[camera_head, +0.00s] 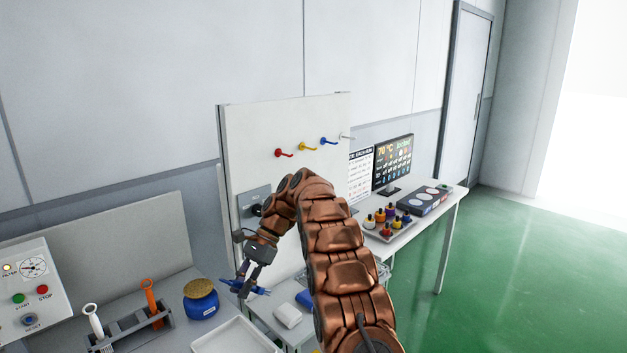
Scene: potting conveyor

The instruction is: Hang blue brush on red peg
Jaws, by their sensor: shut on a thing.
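My gripper (250,279) points down in front of the white pegboard and is shut on the blue brush (262,291).
A yellow peg (308,147), a blue peg (328,141) and a white peg (346,136) continue the row rightward. Below are a blue jar (201,301), a tool rack (140,331), a white tray (235,338) and a white block (288,315). A monitor (393,163) stands on the right table.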

